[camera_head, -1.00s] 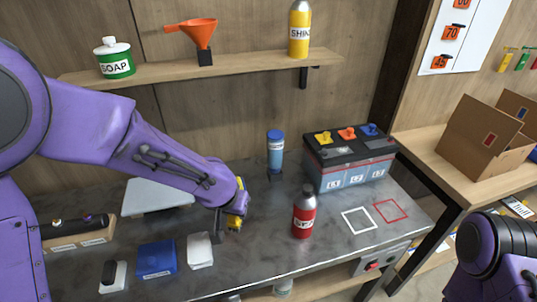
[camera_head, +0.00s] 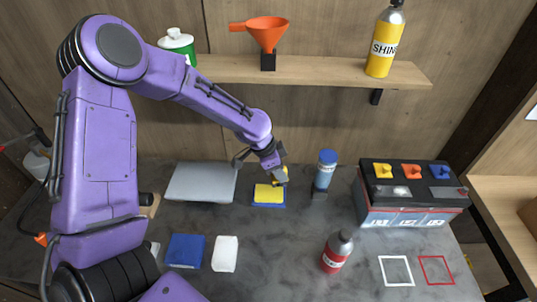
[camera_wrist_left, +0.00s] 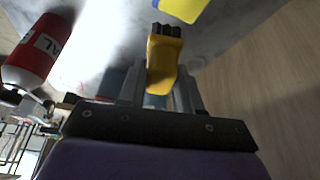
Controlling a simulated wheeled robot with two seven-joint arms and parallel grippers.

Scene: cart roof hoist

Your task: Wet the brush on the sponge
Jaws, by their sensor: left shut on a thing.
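My left gripper (camera_head: 274,172) is at the back of the bench, shut on a yellow brush (camera_head: 283,177). The wrist view shows the brush (camera_wrist_left: 164,60) between the fingers, with its dark bristles pointing away from the gripper. A yellow sponge (camera_head: 266,194) lies in a shallow blue tray (camera_head: 280,205). The brush is close over the sponge's back right part; the head view does not show clearly whether they touch. In the wrist view the sponge (camera_wrist_left: 182,8) shows beyond the bristles, with a small gap in the picture. My right gripper is out of view.
A blue-capped bottle (camera_head: 325,172) stands close right of the tray. A grey flat panel (camera_head: 201,182) lies to its left. A red bottle (camera_head: 337,252), a battery (camera_head: 412,210), a blue block (camera_head: 185,251) and a white block (camera_head: 225,254) surround clear bench space.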

